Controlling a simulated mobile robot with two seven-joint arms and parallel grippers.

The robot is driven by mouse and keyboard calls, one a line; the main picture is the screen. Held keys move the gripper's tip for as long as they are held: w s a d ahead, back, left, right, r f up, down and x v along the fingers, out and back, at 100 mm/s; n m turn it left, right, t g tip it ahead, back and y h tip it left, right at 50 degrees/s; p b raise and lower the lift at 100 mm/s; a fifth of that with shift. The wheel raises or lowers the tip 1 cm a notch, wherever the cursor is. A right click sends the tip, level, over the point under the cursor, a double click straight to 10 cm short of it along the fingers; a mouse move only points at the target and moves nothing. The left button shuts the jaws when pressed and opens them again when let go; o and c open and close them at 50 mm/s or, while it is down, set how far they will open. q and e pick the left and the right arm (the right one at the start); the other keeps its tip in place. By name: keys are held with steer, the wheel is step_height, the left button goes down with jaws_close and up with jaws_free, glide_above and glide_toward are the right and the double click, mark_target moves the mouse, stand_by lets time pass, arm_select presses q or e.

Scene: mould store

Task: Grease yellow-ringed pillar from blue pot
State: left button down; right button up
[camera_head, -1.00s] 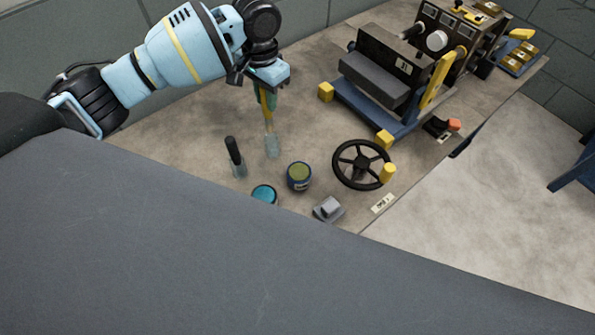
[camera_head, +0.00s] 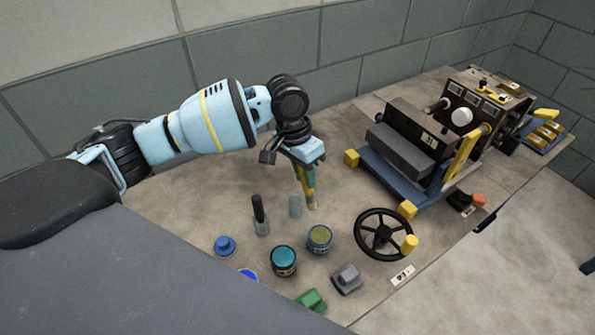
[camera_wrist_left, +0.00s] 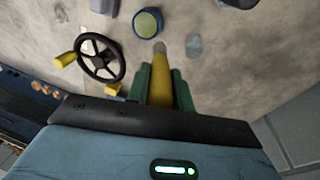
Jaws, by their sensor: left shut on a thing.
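My left gripper (camera_head: 309,173) is shut on a yellow-handled brush (camera_head: 312,201), which points down over the bench. Its green fingers and the brush also show in the left wrist view (camera_wrist_left: 160,78). A blue-sided pot (camera_head: 320,240) with olive contents stands just in front of the brush tip. A dark pot (camera_head: 284,262) with teal contents stands to its left. A bright blue round thing (camera_head: 248,274) is mostly hidden by my body. The yellow-ringed pillar (camera_head: 484,133) shows on the mould at the right, partly hidden behind the yellow bar. My right gripper is out of view.
A clear jar (camera_head: 295,207) stands empty beside the brush; another holds a black-handled brush (camera_head: 259,212). A blue lid-like piece (camera_head: 225,245), green block (camera_head: 311,300) and grey block (camera_head: 347,279) lie in front. A black handwheel (camera_head: 383,235) stands between the pots and the mould (camera_head: 402,150).

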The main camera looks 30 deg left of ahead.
mark_target(310, 205)
arm_select(q)
steer(key=shift+h, duration=0.8)
steer(key=shift+s+d+f+b, duration=0.5)
steer(key=shift+f, duration=0.3)
steer(key=shift+s+d+f+b, duration=0.45)
steer(key=shift+s+f+b, duration=0.05)
steer(key=shift+f, duration=0.3)
steer(key=shift+s+d+f+b, duration=0.5)
steer(key=shift+f, duration=0.45)
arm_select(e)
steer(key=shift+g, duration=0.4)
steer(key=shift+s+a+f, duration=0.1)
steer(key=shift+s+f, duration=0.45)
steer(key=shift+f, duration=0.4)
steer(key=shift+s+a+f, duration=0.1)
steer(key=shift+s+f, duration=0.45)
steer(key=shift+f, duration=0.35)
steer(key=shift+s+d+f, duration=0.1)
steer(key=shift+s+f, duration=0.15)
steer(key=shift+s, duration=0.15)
arm_select(q)
steer(key=shift+f, duration=0.15)
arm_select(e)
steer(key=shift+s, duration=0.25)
arm_select(q)
steer(key=shift+f, duration=0.35)
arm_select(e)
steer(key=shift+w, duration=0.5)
